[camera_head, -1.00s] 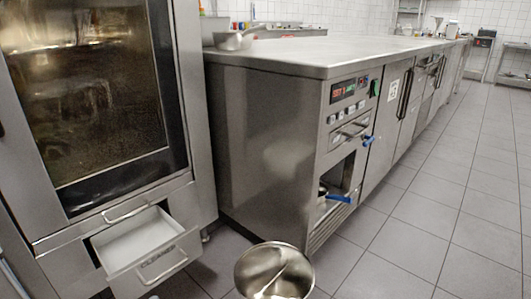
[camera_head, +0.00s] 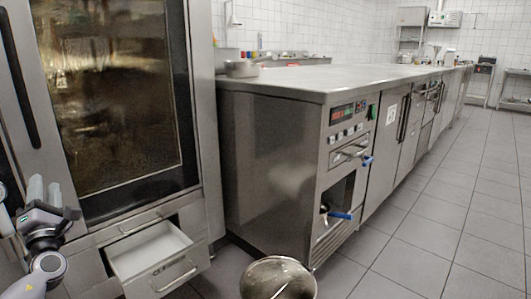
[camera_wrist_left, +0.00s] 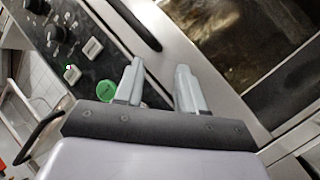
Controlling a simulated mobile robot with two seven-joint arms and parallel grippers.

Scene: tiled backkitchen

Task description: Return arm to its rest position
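My left gripper (camera_head: 44,190) shows at the lower left of the head view, in front of the oven's left side. Its fingers point up. In the left wrist view the two grey fingers (camera_wrist_left: 158,88) stand apart with nothing between them, so it is open and empty. Beyond them are the oven's control panel (camera_wrist_left: 85,45) with knobs and a green button, and the oven's door glass. My right gripper is in neither view.
The tall oven (camera_head: 205,110) stands at the left, with an open drawer (camera_head: 150,245) below its door. A steel counter (camera_head: 275,160) runs to the right. A round metal pot (camera_head: 275,272) is at the bottom. The tiled floor (camera_head: 440,215) is clear at the right.

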